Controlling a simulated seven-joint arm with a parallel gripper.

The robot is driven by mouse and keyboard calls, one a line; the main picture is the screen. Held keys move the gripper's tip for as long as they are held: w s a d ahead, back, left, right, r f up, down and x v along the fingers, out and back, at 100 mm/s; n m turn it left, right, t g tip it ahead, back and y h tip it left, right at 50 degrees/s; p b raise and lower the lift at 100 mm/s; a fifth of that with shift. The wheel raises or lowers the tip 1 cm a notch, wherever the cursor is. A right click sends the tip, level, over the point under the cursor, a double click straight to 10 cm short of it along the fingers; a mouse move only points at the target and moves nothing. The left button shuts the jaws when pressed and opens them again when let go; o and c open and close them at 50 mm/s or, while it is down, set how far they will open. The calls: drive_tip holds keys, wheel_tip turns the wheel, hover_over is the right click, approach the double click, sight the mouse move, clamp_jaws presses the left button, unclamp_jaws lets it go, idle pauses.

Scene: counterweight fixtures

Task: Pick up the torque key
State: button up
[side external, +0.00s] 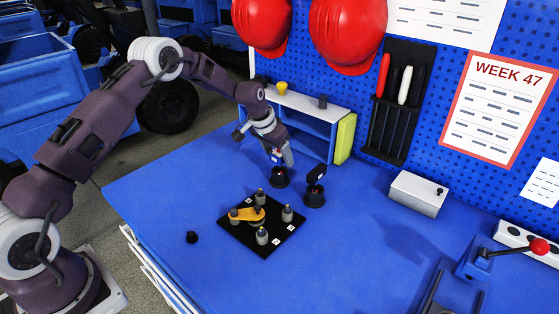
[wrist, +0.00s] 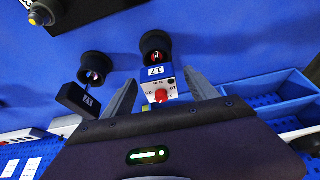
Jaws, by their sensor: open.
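My gripper (side external: 286,154) is open above the left of two round black holders; its fingers also show in the wrist view (wrist: 161,77). Between the fingers in that view is a small white-and-blue block (wrist: 157,90) marked 17, with a red knob. It rises from a black holder (wrist: 155,45), and no grip on it shows. In the side view the fingers partly hide it. A black tagged piece (side external: 317,173) stands in the second holder (side external: 315,197); it also shows in the wrist view (wrist: 86,100). No label says which piece is the torque key.
A black plate (side external: 238,236) with several grey pegs and an orange lever (side external: 247,214) lies in front. A small black knob (side external: 191,237) lies left of it. A blue shelf (side external: 318,142) stands behind the holders. A white box (side external: 418,194) stands right; the blue table between is mostly clear.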

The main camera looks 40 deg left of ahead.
drive_tip(key=shift+x, duration=0.85)
clamp_jaws()
drive_tip(key=shift+r, duration=0.1)
